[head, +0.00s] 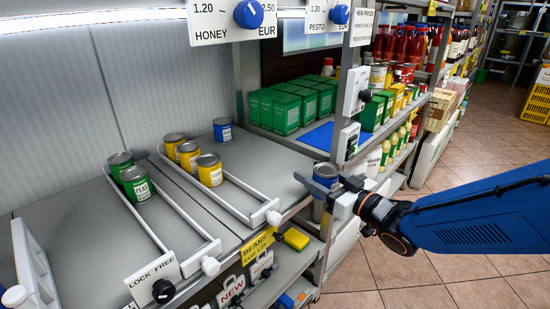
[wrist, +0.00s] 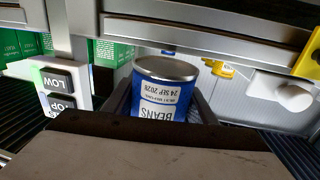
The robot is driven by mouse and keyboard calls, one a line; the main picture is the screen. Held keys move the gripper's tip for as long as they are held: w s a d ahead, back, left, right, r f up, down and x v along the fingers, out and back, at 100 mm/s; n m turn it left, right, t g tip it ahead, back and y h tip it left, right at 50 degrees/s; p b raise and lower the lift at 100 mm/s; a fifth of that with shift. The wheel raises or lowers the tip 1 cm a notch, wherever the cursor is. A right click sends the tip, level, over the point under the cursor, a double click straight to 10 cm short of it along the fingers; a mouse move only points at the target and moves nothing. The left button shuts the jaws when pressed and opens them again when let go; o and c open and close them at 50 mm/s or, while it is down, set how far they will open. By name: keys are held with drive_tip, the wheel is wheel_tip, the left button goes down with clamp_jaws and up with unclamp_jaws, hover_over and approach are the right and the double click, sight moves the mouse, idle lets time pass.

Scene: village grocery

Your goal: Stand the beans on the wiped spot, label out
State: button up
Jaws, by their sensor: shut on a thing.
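The blue beans can (head: 326,172) is held in my gripper (head: 330,188) at the front edge of the shelf, on the right side. In the wrist view the can (wrist: 165,95) sits between both dark fingers, its BEANS and date label facing the camera. The lettering looks upside down there, as do the nearby signs. In the head view the can looks upright; my gripper covers part of it. Another blue can (head: 222,129) stands at the back of the shelf (head: 262,170). I cannot make out a distinct wiped spot.
Yellow cans (head: 209,170) and green cans (head: 136,184) stand in lanes between white dividers (head: 232,187). Green boxes (head: 279,110) and a blue mat (head: 319,136) are behind. A post with a control box (head: 349,141) stands close right of the can.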

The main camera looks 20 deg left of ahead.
drive_tip(key=x, duration=1.6)
drive_tip(key=shift+f, duration=0.1)
drive_tip(key=shift+f, duration=0.1)
drive_tip(key=o, duration=1.2)
drive_tip(key=shift+o, duration=0.2)
drive_tip(key=shift+s+d, duration=0.15)
drive_tip(key=shift+d, duration=0.1)
drive_tip(key=v, duration=1.1)
drive_tip(key=shift+s+d, duration=0.15)
drive_tip(key=shift+d, duration=0.05)
